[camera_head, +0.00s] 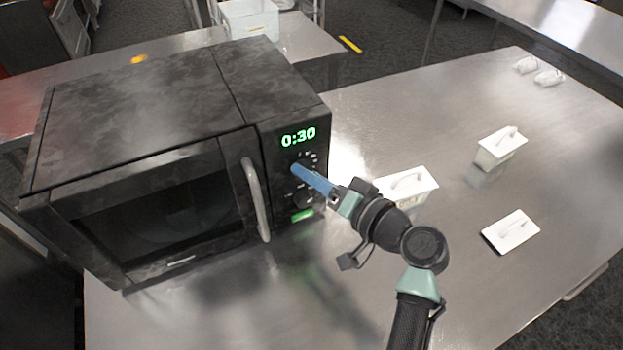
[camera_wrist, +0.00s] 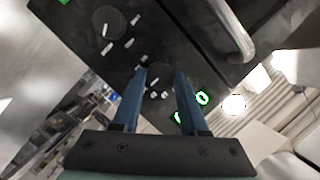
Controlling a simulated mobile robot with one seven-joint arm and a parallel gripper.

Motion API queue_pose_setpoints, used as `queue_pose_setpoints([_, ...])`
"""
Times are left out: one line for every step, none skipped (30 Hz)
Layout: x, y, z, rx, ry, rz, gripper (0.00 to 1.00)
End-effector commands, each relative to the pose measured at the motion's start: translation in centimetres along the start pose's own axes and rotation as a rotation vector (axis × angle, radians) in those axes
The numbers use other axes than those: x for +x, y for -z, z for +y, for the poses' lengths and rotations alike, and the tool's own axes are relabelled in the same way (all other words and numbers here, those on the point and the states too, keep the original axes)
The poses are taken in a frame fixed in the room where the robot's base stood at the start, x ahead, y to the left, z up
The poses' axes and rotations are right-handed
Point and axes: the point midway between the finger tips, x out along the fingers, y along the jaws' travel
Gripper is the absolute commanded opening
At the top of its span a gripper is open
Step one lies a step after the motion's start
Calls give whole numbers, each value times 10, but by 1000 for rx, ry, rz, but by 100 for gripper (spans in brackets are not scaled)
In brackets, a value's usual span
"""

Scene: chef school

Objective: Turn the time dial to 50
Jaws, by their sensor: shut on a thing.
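The black microwave (camera_head: 150,95) stands on the steel table at the left, and its green display (camera_head: 298,137) reads 0:30. The time dial (camera_wrist: 158,77) is the knob just beside the display, with pale marks around it. My gripper (camera_head: 296,169) has its blue fingers at this dial. In the wrist view my gripper (camera_wrist: 159,74) has one finger on each side of the dial, shut on it. The fingers hide most of the dial in the head view. A second dial (camera_wrist: 108,22) is apart from the fingers.
The microwave door handle (camera_head: 256,198) stands out left of the dials. A green-lit button (camera_head: 302,215) is below them. White lidded containers (camera_head: 502,147) and a white lid (camera_head: 511,231) are on the steel table (camera_head: 450,270) at the right.

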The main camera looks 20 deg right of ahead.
Motion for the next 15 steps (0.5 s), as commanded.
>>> queue_pose_setpoints([0,-2,3,44,16,2,0])
queue_pose_setpoints([0,-2,3,71,26,3,0])
queue_pose_setpoints([1,-2,3,107,38,5,0])
queue_pose_setpoints([1,-2,3,134,48,6,0])
queue_pose_setpoints([1,-2,3,161,58,8,0])
queue_pose_setpoints([1,-2,4,196,70,10,0])
queue_pose_setpoints([1,-2,4,224,80,11,0])
queue_pose_setpoints([1,-3,4,250,89,13,0])
queue_pose_setpoints([1,-3,4,286,102,14,0])
queue_pose_setpoints([1,-3,4,313,112,16,0])
queue_pose_setpoints([1,-3,5,339,121,17,0])
queue_pose_setpoints([1,-3,5,375,134,19,0])
queue_pose_setpoints([1,-3,5,402,143,20,0])
queue_pose_setpoints([1,-4,5,428,153,22,0])
queue_pose_setpoints([1,-4,5,464,165,24,0])
